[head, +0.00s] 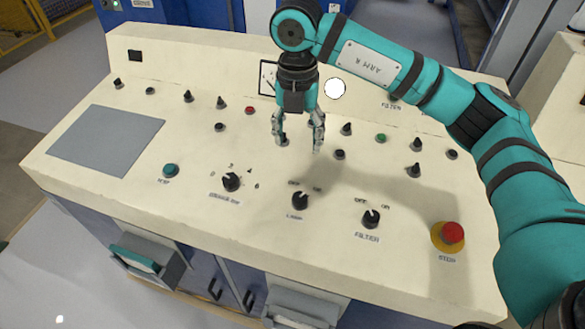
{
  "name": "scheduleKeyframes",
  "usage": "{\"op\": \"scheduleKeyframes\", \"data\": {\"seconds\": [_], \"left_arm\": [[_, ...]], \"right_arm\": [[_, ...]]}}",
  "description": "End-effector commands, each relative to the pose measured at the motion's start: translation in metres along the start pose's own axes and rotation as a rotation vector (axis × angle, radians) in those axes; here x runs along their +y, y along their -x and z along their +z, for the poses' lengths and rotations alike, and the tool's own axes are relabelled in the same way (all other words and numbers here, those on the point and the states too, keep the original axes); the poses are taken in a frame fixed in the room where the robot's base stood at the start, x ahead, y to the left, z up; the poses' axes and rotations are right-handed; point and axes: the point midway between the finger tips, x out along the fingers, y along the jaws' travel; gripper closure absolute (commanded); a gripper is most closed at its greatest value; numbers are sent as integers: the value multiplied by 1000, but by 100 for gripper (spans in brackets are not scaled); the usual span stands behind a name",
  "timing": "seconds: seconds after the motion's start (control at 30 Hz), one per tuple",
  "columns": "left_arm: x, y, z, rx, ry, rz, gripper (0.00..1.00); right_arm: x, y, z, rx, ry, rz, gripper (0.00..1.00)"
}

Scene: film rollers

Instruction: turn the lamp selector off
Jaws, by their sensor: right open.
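The lamp selector (300,201) is a black knob on the cream sloping console panel, in the lower middle of the head view. A LAMP label is below it, with OFF above left and ON above right. Its pale pointer mark is too small to read surely. My right gripper (299,146) hangs above the panel, behind the lamp selector in the picture, with its fingers pointing down. Its two fingers are apart with nothing between them, and it does not touch the selector. My left gripper is not in view.
A FILTER selector (371,219) stands right of the lamp selector, and a numbered rotary knob (231,182) stands left. A red stop button (452,233) on a yellow base is at the right. Several small knobs and buttons line the panel behind. A flat grey plate (106,140) lies left.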

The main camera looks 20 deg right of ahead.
Motion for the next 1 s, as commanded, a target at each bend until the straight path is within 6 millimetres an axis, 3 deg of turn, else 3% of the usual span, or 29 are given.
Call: {"op": "scheduleKeyframes", "data": {"seconds": [0.17,0.7,1.0], "left_arm": [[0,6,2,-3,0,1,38],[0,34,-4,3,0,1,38],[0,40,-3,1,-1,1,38]], "right_arm": [[0,-23,-1,6,2,-2,41],[0,-136,-3,7,4,0,41],[1,-169,-2,4,5,2,41]]}}
